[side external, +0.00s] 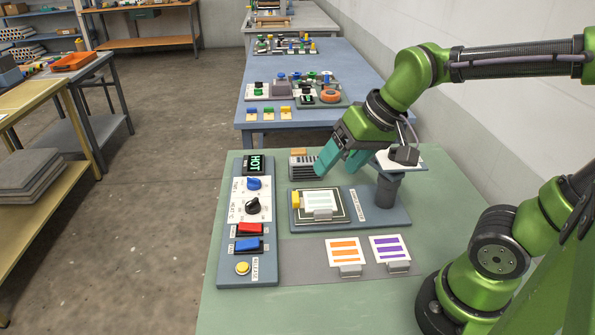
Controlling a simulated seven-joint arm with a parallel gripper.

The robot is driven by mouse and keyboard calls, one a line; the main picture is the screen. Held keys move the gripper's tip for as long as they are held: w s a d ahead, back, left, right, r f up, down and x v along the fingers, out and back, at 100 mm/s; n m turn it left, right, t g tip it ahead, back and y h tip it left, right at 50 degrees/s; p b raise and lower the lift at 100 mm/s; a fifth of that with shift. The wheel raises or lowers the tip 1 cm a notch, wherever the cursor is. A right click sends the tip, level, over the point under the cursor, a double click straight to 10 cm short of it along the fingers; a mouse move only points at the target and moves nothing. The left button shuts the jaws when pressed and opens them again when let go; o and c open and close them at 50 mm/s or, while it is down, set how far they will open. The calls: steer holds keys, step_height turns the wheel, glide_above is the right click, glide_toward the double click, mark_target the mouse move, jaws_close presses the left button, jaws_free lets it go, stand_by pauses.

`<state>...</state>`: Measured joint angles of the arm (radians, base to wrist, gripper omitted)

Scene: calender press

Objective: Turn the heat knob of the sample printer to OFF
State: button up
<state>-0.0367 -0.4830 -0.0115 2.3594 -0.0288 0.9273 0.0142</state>
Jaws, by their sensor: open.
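The control panel (229,262) of the sample printer lies along the left of the green table. Its white plate carries a blue knob (254,183) and, below it, a black knob (252,206). The lettering beside them is too small to read surely, so I cannot tell which is the heat knob or where each points. A black sign (254,165) above them reads HOT. My gripper (333,173), with teal fingers, is open and empty. It is above the printer, to the right of the knobs and apart from them.
Below the knobs are a red switch (250,228), a blue switch (247,244) and a yellow button (242,268). Orange-striped (345,251) and purple-striped (390,247) samples lie in front.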

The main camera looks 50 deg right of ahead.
steer(key=w+m+g, duration=0.2)
steer(key=w, duration=0.8)
steer(key=m+g+h, duration=0.2)
steer(key=m+g, duration=0.1)
steer(key=m, duration=0.6)
glide_above(252, 201)
step_height(252, 201, down, 6)
steer(key=r, duration=0.1)
steer(key=m, duration=0.2)
step_height(252, 201, down, 16)
steer(key=shift+r, duration=0.15)
steer(key=shift+c, duration=0.5)
steer(key=c, duration=1)
